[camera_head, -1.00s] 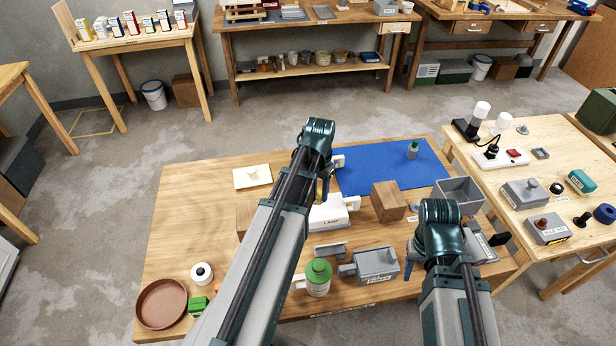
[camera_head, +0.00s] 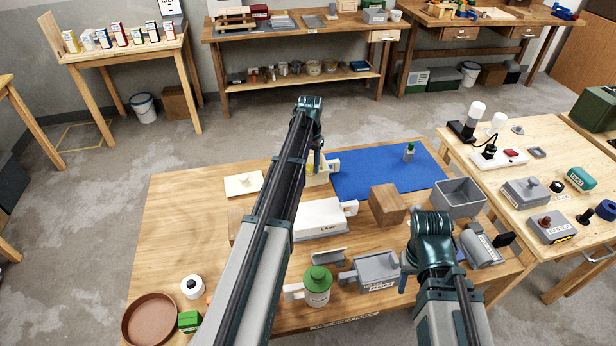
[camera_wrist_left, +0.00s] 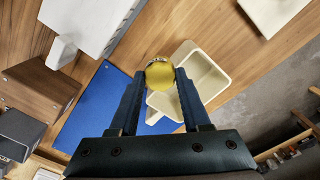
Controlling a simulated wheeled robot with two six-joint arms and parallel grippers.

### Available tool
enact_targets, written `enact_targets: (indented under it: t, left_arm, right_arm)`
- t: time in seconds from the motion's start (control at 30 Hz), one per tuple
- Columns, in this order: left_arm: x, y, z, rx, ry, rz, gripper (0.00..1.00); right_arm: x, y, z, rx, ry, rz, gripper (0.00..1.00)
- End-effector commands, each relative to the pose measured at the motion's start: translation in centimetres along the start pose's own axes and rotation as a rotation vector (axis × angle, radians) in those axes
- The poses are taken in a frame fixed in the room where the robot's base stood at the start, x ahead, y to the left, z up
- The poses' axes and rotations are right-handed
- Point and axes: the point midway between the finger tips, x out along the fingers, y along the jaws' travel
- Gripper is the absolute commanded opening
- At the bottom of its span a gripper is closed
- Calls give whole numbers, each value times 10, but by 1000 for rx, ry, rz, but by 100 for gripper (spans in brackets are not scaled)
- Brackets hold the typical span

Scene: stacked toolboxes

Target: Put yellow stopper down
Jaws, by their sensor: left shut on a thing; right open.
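My left gripper (camera_wrist_left: 160,76) is shut on the yellow stopper (camera_wrist_left: 159,75), a round yellow piece between its fingertips in the left wrist view. In that view the stopper overlaps the edge of a cream open box with a handle (camera_wrist_left: 208,78); I cannot tell the height between them. In the head view, the left gripper (camera_head: 318,172) is at the cream box (camera_head: 333,166) beside the blue mat, and the arm partly hides both. My right gripper (camera_head: 406,281) is open near the grey scoop-like box (camera_head: 375,272), low on the right side of the table.
A white LAMP box (camera_head: 322,222), a wooden block (camera_head: 387,204) and a green-lidded jar (camera_head: 317,287) stand nearby.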

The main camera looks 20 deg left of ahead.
Motion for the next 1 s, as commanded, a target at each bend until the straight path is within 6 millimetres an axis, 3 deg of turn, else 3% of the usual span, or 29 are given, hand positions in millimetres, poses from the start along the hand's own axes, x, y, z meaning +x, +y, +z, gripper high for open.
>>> enact_targets:
  t: [0.03, 0.23, 0.57, 1.0]
  left_arm:
    - [-4, -16, -26, -5, 0, 0, 0]
    - [-7, -41, -60, -11, 0, 0, 0]
    - [0, -45, -63, -12, 0, 0, 0]
    - [58, -45, -63, -12, 0, 0, 0]
  right_arm:
    - [-4, 0, 0, 0, 0, 0, 50]
    - [-7, 1, 0, 0, 0, 0, 50]
    - [0, 0, 0, 0, 0, 0, 50]
    - [57, -6, -3, 0, 0, 0, 50]
